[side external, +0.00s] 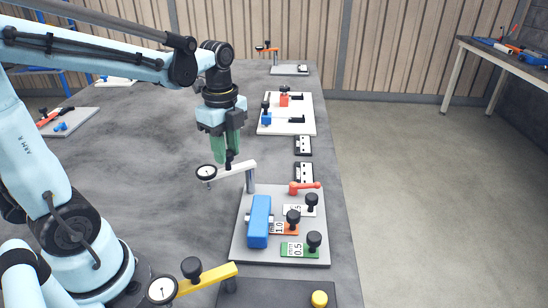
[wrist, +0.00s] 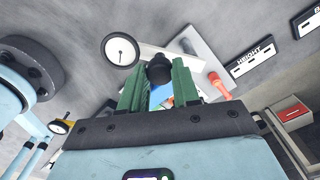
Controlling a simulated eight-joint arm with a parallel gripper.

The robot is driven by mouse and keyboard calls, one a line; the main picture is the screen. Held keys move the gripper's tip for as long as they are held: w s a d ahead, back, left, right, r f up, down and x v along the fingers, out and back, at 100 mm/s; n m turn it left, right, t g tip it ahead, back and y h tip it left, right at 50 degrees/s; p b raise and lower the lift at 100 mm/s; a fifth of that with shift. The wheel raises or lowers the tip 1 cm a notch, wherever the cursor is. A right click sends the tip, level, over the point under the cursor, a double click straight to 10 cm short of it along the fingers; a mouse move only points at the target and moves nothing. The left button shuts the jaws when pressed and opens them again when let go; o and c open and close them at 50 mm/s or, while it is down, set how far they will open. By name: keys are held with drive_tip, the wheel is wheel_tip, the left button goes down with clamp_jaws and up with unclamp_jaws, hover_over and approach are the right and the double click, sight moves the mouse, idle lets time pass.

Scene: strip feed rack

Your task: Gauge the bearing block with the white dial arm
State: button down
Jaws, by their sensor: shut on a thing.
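The white dial arm (side external: 238,170) sits on a grey post at the back left of a light grey plate (side external: 240,250). It points left, so its round dial (side external: 206,172) hangs beyond the plate over the table; the dial also shows in the wrist view (wrist: 121,50). My gripper (side external: 230,152) is shut on the arm's black knob (wrist: 158,70), between its green fingers. The blue block (side external: 260,222), with a pale stub on its side, appears to be the bearing block. It stands on the plate, in front of the post and apart from the arm.
An orange-red lever (side external: 305,186) is at the plate's back edge. Several black-knobbed pieces stand right of the block, on white, orange and green (side external: 299,249) labels. A yellow dial arm (side external: 206,279) is in front. Black-and-white label plates (side external: 303,145) lie behind. Table left of the plate is clear.

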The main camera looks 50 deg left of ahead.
drive_tip(key=shift+w+a+m, duration=0.15)
drive_tip(key=shift+a+m, duration=0.3)
drive_tip(key=shift+m, duration=0.65)
drive_tip(key=c, duration=0.8)
unclamp_jaws()
wheel_tip(320, 180, up, 12)
idle(0.6)
